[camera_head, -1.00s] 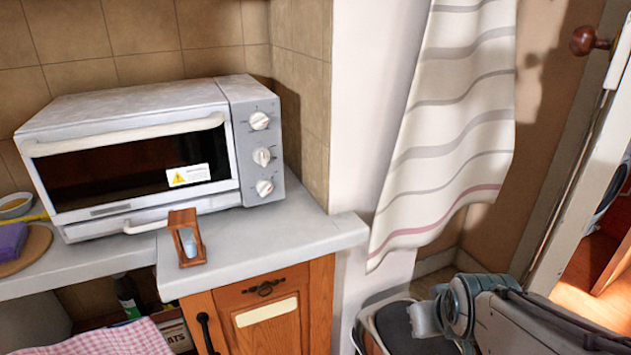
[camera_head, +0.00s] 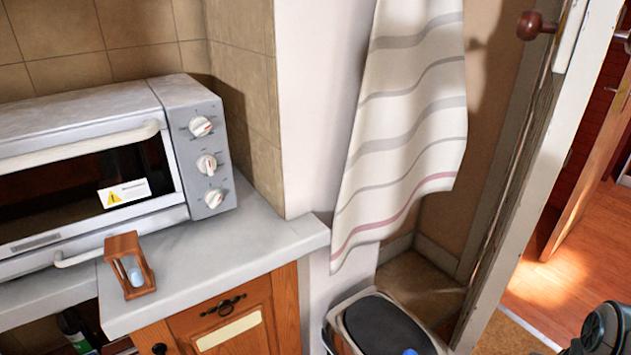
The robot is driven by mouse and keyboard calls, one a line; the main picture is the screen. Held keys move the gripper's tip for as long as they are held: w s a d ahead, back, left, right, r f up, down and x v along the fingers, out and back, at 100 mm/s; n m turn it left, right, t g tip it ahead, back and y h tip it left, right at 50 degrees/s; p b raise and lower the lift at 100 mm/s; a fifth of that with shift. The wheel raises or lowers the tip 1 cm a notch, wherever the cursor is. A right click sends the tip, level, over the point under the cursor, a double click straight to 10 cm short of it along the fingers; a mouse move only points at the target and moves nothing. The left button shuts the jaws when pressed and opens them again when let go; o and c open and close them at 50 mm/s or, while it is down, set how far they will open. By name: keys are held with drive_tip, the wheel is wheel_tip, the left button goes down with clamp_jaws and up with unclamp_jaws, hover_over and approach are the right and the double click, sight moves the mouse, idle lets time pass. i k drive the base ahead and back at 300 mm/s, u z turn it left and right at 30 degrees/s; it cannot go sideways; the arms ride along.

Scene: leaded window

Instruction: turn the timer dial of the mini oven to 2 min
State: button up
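The mini oven (camera_head: 95,135) stands on the counter at the left, its left part cut off by the picture edge. Its door is shut, with a yellow warning sticker on the dark glass. Three white dials sit in a column on its right panel: the top dial (camera_head: 201,126), the middle dial (camera_head: 207,165) and the bottom dial (camera_head: 214,198). Their markings are too small to read, so I cannot tell which is the timer or its setting. My gripper is not in view; only a piece of my arm shows at the bottom right corner, far from the oven.
A wooden hourglass (camera_head: 130,266) stands on the counter (camera_head: 225,248) in front of the oven. A striped cloth (camera_head: 405,125) hangs right of the wall corner. A bin (camera_head: 385,325) stands on the floor below. A door (camera_head: 540,170) stands open at the right.

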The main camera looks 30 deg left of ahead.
sight(213, 196)
drive_tip(key=u, duration=0.05)
drive_tip(key=k, duration=0.9)
drive_tip(key=u, duration=1.35)
drive_tip(key=i, duration=0.5)
drive_tip(key=u, duration=0.1)
